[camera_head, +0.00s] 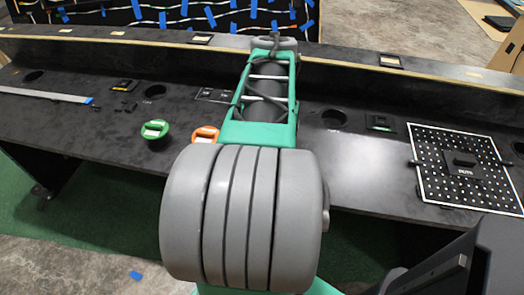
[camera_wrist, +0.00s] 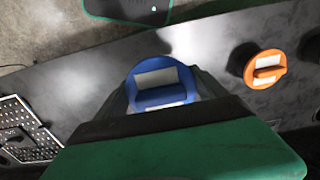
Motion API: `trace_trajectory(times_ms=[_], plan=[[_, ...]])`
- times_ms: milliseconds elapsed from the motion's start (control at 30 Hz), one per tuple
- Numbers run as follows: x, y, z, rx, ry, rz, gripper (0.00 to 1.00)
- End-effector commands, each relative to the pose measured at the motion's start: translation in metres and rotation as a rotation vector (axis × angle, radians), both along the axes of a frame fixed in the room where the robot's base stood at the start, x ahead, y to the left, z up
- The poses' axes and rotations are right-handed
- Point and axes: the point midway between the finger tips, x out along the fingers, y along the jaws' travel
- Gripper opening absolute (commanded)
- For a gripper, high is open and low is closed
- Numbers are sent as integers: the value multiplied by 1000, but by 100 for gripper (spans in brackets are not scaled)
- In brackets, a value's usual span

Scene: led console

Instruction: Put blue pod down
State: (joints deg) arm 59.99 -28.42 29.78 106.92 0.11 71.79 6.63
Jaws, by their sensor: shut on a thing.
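The blue pod (camera_wrist: 160,80) is a round blue disc with pale label areas and a raised grip bar, seen in the wrist view. My gripper (camera_wrist: 163,95) is shut on it, with dark fingers around it. The console's dark top (camera_wrist: 85,75) lies behind the pod; I cannot tell if the pod touches it. In the head view my arm hides the gripper and the blue pod.
An orange pod (camera_head: 206,134) and a green pod (camera_head: 155,130) stand on the console's near left. Round dark openings (camera_head: 334,119) (camera_head: 154,92) are in the top. A perforated panel (camera_head: 432,180) lies at right. A grey strip (camera_head: 40,95) lies at far left.

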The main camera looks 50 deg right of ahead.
Motion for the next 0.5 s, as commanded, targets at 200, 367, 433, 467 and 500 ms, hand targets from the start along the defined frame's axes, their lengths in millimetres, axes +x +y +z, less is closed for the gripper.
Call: trace_trajectory(times_ms=[200,367,433,467,500], plan=[[38,-22,-45,2,2,2,46],[49,-29,-59,0,0,0,46],[54,-32,-68,1,0,1,46],[54,-31,-74,1,2,0,46],[53,-31,-82,1,2,0,46]])
